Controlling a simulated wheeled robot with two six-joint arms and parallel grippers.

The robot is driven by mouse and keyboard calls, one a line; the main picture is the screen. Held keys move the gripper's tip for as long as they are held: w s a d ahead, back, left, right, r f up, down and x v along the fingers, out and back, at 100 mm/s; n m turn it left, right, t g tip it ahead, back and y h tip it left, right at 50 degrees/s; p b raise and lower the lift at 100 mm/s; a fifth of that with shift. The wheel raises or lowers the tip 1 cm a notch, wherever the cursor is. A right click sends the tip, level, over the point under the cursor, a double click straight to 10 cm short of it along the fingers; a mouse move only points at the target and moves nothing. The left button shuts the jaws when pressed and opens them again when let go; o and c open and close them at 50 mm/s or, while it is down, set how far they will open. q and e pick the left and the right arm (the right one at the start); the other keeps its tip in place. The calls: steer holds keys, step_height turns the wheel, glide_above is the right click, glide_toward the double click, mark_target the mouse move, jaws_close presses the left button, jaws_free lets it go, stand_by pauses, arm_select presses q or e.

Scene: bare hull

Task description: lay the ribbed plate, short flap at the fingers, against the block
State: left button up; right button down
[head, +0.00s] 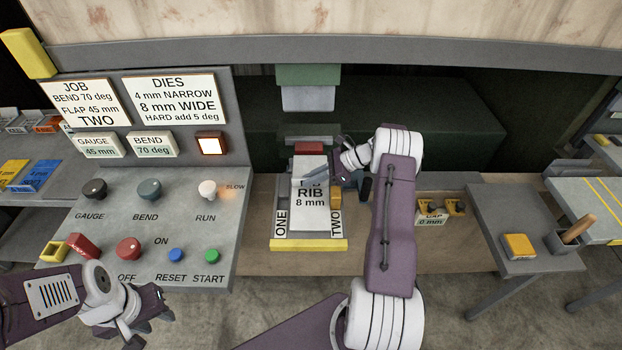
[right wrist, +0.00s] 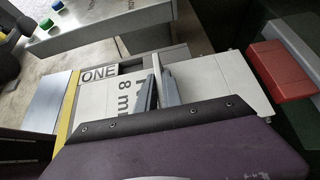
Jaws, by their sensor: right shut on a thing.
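The ribbed plate (head: 311,216), pale and marked "RIB 8 mm", lies on the bed between the strips ONE and TWO. It also shows in the right wrist view (right wrist: 204,114). My right gripper (head: 312,175) is shut on the plate's upright rib, with its fingers (right wrist: 164,88) either side of it. The red block (head: 308,148) is at the plate's far end; it also shows in the right wrist view (right wrist: 280,70). I cannot tell whether plate and block touch. My left gripper (head: 158,303) is open and empty, low by the control panel. The short flap is not clearly seen.
A yellow strip (head: 308,245) edges the bed's front. The grey punch (head: 308,98) hangs above the far end. The control panel (head: 150,215) is at left, with knobs and buttons. A side table (head: 510,215) stands further right.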

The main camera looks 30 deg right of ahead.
steer(key=shift+w+d+b, duration=0.35)
steer(key=shift+w+b, duration=0.25)
steer(key=shift+w, duration=0.05)
stand_by(0.6)
steer(key=c, duration=1.4)
jaws_free()
steer(key=shift+r, duration=0.1)
steer(key=shift+c, duration=0.2)
steer(key=o, duration=0.5)
steer(key=shift+r+p, duration=1.95)
steer(key=shift+r, duration=0.5)
steer(key=shift+s+d, duration=0.1)
